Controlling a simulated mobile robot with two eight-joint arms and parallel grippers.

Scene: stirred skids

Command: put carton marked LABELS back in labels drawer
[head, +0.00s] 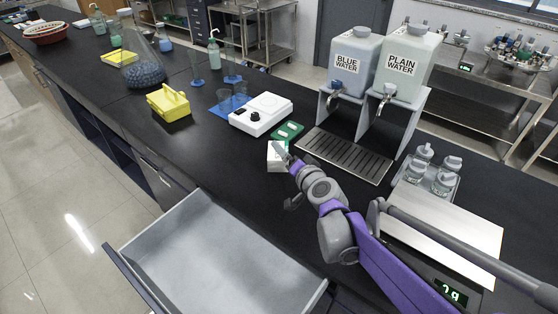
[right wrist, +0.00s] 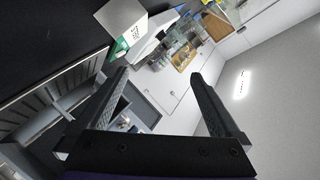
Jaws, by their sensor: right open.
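A small white carton (head: 277,156) stands on the black bench beside a green tray (head: 288,131). In the right wrist view a pale box with dark lettering (right wrist: 120,15) shows at the upper left; the lettering is too small to read. My right gripper (head: 285,178) is open and empty, with one finger close to the carton in the head view; whether they touch I cannot tell. In the right wrist view its fingers (right wrist: 160,85) are wide apart with the box outside them. An open grey drawer (head: 205,262), empty where visible, sticks out below the bench front. My left gripper is not in view.
A white hotplate (head: 260,114) and a yellow box (head: 168,103) stand left of the carton. The water dispensers (head: 405,65) and their drip grate (head: 343,154) are to the right. A scale (head: 445,235) lies nearer right.

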